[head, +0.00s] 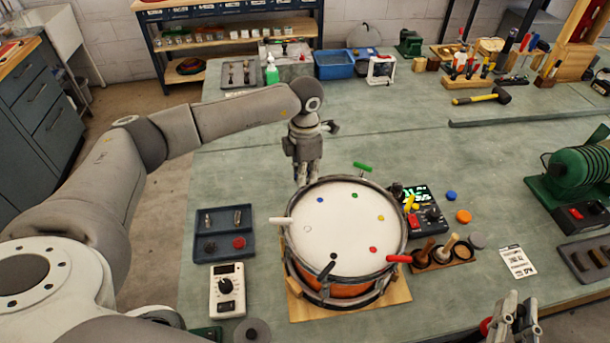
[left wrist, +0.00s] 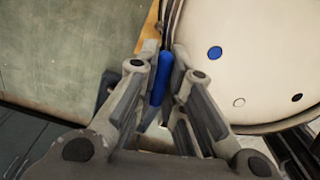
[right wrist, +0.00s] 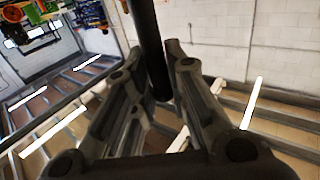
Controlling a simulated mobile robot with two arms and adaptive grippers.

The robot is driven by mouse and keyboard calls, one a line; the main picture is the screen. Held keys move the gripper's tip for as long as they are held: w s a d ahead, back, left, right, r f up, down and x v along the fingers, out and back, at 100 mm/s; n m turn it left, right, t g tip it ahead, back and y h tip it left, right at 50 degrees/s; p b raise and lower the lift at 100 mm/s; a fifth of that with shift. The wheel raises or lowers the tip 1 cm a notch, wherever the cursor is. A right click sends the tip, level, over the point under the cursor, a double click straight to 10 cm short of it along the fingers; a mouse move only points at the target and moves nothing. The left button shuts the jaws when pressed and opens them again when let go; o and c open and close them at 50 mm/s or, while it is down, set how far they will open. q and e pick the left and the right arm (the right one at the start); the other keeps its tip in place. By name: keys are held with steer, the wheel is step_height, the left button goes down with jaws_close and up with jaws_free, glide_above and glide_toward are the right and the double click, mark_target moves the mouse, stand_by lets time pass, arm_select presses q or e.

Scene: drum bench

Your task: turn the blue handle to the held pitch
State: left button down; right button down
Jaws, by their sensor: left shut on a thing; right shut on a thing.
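The drum (head: 345,235) stands on a wooden board, with coloured handles around its rim and matching dots on its white head. My left gripper (head: 308,178) is at the drum's back left edge, pointing down. In the left wrist view the blue handle (left wrist: 161,80) stands between the fingers of my left gripper (left wrist: 163,100), which is shut on it. In the head view the gripper hides the handle. My right gripper (head: 513,320) is at the lower right, off the drum. In the right wrist view it is shut on a dark rod (right wrist: 150,45).
A meter (head: 418,202) with green digits, too small to read, stands right of the drum. The white handle (head: 281,220), green handle (head: 362,166) and red handle (head: 398,258) stick out from the rim. A blue tray (head: 224,232) and a handheld meter (head: 227,290) lie to the left.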

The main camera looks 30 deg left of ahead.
arm_select(q)
steer(key=n+b, duration=0.2)
steer(key=n, duration=0.1)
steer(key=shift+f, duration=0.1)
arm_select(e)
step_height(320, 180, down, 3)
steer(key=shift+r, duration=0.1)
arm_select(q)
steer(key=shift+r+n+b, duration=0.2)
steer(key=shift+n+b, duration=0.95)
steer(key=shift+n, duration=0.55)
arm_select(e)
steer(key=shift+f, duration=1)
arm_select(q)
steer(key=shift+w, duration=0.1)
steer(key=c, duration=1.5)
jaws_free()
step_height(320, 180, up, 12)
steer(key=shift+f, duration=0.1)
arm_select(e)
steer(key=shift+s, duration=0.1)
